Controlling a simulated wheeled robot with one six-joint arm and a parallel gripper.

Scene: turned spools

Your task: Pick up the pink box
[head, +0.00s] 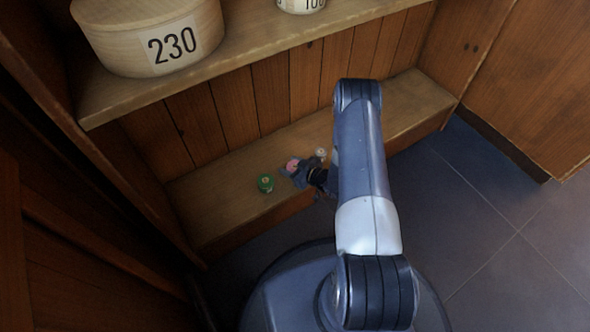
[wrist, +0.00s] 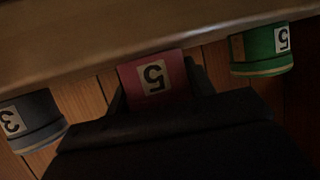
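The pink box (wrist: 175,92) has a pale label with a 5, upside down in the wrist view. It is on the low wooden shelf, and in the head view it shows as a small pink spot (head: 293,165) at my gripper. My gripper (head: 294,170) reaches to it from the right. In the wrist view my dark fingers (wrist: 158,88) lie along both sides of the box. Any gap between fingers and box is too dark to make out. The gripper body hides the lower part of that view.
A green container (head: 265,183) is left of the gripper on the low shelf (head: 215,205); it is at right in the wrist view (wrist: 260,52). A blue-grey container (wrist: 32,120) is on the other side. A large round wooden box (head: 110,35) stands on the upper shelf (head: 110,105).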

